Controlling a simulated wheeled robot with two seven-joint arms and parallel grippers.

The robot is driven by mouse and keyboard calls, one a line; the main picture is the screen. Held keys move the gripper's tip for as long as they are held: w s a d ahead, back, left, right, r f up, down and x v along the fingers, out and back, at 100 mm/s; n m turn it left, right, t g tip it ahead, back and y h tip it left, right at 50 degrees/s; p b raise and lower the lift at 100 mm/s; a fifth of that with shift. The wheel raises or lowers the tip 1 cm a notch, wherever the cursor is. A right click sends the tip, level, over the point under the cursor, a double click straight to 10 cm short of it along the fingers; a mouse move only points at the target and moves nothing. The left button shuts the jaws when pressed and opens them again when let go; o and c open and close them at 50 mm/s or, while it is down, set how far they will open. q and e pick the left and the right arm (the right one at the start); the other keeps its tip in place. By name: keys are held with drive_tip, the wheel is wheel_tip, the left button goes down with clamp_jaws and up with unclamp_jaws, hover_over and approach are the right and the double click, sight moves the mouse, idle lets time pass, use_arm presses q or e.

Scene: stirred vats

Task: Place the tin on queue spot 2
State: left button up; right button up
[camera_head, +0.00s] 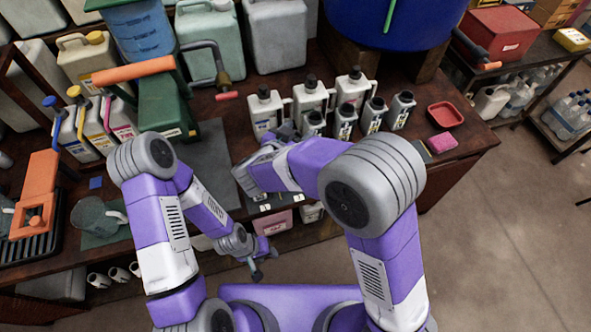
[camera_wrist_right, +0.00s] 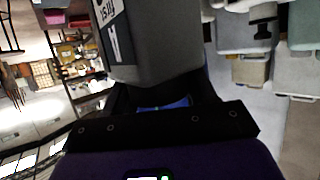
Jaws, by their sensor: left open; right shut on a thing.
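A dark grey tin with a white lettered label (camera_wrist_right: 150,50) fills the upper middle of the right wrist view. My right gripper (camera_wrist_right: 163,102) is shut on it, with dark fingers on both sides. In the head view my right gripper (camera_head: 281,137) is over the bench, in front of the white jugs, mostly hidden by my own wrist; I cannot make out the held tin clearly there. Similar grey tins (camera_head: 345,121) stand in a row to its right. My left gripper (camera_head: 257,268) is open and empty, low in front of the bench. I cannot identify queue spot 2.
White jugs (camera_head: 310,98) stand behind the tins. A red tray (camera_head: 445,114) and a pink sponge (camera_head: 442,143) lie at the right end. A dark grey mat (camera_head: 210,150) is bare left of my right wrist. A grey mug (camera_head: 92,216) and orange-handled green equipment (camera_head: 160,105) stand left.

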wheel_tip(320, 180, down, 9)
drive_tip(key=b, duration=0.3)
drive_tip(key=o, duration=1.4)
drive_tip(key=shift+f, duration=0.1)
drive_tip(key=shift+c, duration=0.2)
